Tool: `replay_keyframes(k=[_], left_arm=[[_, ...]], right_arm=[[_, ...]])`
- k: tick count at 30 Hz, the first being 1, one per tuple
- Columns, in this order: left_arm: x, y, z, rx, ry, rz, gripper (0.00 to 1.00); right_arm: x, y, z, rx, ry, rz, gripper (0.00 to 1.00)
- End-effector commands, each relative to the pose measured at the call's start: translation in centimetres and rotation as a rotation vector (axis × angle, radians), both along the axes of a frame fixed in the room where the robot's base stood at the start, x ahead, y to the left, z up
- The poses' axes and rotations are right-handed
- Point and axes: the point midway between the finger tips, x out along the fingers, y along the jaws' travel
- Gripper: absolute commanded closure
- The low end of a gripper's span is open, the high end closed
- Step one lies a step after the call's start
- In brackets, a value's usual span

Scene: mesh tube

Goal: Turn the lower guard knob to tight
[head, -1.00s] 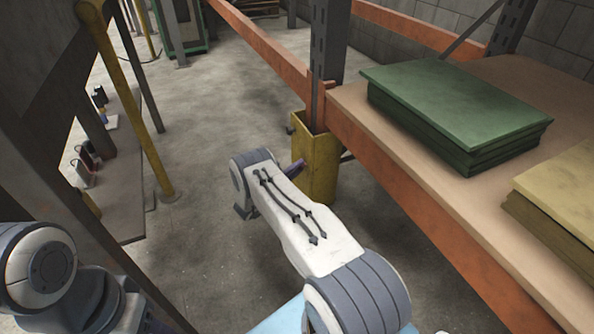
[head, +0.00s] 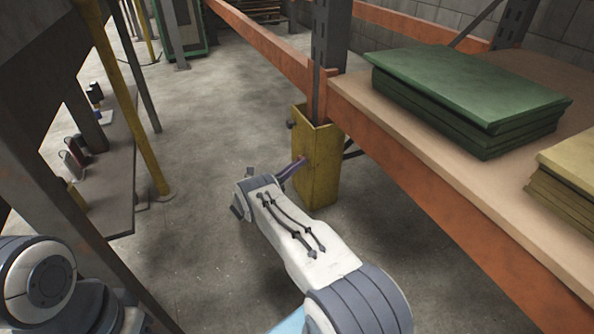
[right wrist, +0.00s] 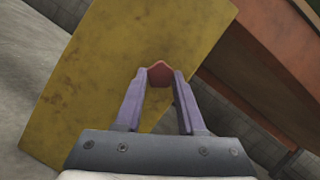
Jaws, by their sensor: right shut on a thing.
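The yellow guard (head: 321,178) stands on the floor around the foot of the dark rack upright. A small reddish knob (right wrist: 160,73) is on its face in the right wrist view, and the guard's yellow face (right wrist: 110,60) fills much of that view. My right gripper (right wrist: 160,76) has its purple fingers on either side of the knob and is shut on it. In the head view my right gripper (head: 301,162) reaches the guard's front face, and the knob is mostly hidden by the fingers. The knob's turn angle is hard to tell. My left gripper is out of view.
A dark stub (head: 291,124) sticks out at the guard's upper left. The orange rack beam (head: 420,170) and shelf with green boards (head: 465,95) lie to the right. Grey floor (head: 205,170) is open left of the guard. A yellow post (head: 130,105) stands farther left.

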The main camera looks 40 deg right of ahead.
Motion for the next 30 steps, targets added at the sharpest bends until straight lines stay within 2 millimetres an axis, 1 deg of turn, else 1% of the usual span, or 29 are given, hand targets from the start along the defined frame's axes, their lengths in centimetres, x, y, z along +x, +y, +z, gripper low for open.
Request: replay_keyframes(k=[1, 3, 12, 19, 30], left_arm=[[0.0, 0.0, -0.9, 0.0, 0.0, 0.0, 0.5], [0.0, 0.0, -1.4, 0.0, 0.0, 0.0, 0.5], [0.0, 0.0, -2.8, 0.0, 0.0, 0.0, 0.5], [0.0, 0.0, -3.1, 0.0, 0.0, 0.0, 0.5], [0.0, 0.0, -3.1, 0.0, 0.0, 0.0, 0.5]], right_arm=[[0.0, 0.1, -0.6, -0.009, -0.034, 0.001, 1.0], [0.1, 0.1, -0.6, -0.02, -0.084, 0.0, 1.0], [0.2, 0.0, -0.4, -0.055, -0.231, -0.001, 1.0], [0.2, 0.0, -0.3, -0.064, -0.276, -0.001, 1.0], [0.2, -0.1, -0.2, -0.066, -0.284, -0.001, 1.0]])
